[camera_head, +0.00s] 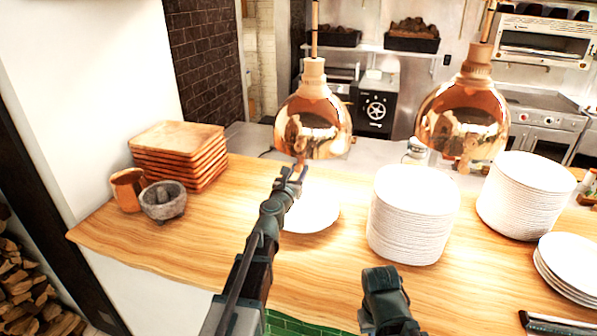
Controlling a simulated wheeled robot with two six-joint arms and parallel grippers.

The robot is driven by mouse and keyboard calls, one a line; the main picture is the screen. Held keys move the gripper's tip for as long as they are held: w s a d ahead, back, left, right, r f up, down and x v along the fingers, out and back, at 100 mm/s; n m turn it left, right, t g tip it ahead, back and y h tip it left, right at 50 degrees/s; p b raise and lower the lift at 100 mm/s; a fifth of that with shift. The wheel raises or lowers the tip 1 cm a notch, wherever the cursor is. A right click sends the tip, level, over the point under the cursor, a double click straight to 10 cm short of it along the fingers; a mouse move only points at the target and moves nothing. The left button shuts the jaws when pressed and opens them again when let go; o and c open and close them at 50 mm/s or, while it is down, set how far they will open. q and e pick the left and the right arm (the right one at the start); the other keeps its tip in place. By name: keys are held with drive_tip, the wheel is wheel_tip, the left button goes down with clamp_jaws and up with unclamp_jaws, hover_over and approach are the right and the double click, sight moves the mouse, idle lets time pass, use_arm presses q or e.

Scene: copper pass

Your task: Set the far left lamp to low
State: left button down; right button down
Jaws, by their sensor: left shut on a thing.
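The far left lamp (312,124) is a shiny copper dome hanging over the wooden counter, with a pale copper neck and rod above. My left gripper (293,174) is just beneath the lamp's lower rim, shut on a small copper-coloured part there. The fingertips partly hide that part, so its shape and setting are unclear. A second copper lamp (462,122) hangs to the right. Part of my right arm shows at the bottom centre; its gripper is not visible.
The wooden counter (135,240) carries wooden trays (180,150), a brown cup (127,190) and a stone mortar (163,204) at left. Tall white plate stacks (412,215) (525,195) stand to the right. The counter's left front is clear.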

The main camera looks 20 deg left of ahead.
use_arm(q)
drive_tip(key=c, duration=0.6)
unclamp_jaws()
